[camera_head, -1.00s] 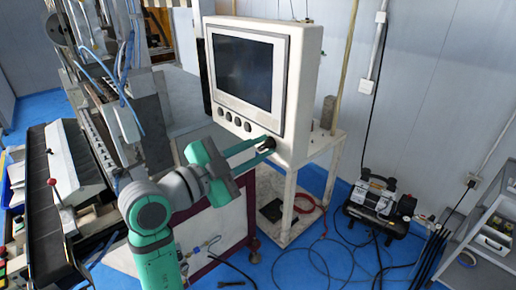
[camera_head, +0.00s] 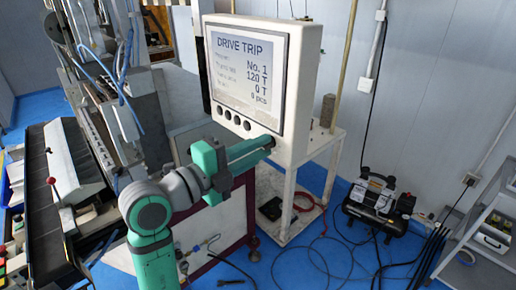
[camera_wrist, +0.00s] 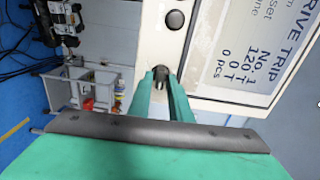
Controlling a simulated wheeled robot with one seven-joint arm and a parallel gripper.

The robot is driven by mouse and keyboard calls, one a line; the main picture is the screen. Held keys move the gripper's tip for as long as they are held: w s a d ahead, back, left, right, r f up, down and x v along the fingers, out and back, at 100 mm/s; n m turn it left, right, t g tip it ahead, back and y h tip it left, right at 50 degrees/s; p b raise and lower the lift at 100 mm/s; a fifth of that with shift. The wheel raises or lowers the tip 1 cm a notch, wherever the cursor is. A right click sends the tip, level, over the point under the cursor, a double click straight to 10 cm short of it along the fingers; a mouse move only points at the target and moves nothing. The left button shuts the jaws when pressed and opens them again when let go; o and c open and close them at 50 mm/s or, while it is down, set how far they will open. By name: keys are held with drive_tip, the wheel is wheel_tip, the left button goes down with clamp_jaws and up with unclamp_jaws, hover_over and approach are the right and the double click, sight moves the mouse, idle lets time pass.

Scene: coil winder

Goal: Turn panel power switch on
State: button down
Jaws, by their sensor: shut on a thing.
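The control panel (camera_head: 300,85) is a white box with a lit screen (camera_head: 246,72) that reads "DRIVE TRIP". Several dark round buttons sit in a row below the screen. My gripper (camera_head: 271,142) is at the panel's lower right corner. In the wrist view its green fingers (camera_wrist: 161,78) are shut on the power switch (camera_wrist: 159,76), a small dark knob on the panel face. A dark round button (camera_wrist: 175,19) shows beyond the fingertips.
The panel stands on a white frame (camera_head: 318,160). A compressor (camera_head: 378,197) and loose cables lie on the blue floor to the right. A grey shelf cart (camera_head: 480,235) stands at the far right. The winding machine (camera_head: 75,165) is at the left.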

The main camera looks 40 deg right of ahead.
drive_tip(key=shift+m, duration=0.3)
drive_tip(key=c, duration=1.8)
unclamp_jaws()
drive_tip(key=a, duration=0.7)
drive_tip(key=s+a, duration=0.1)
drive_tip(key=a, duration=0.2)
drive_tip(key=shift+a, duration=0.4)
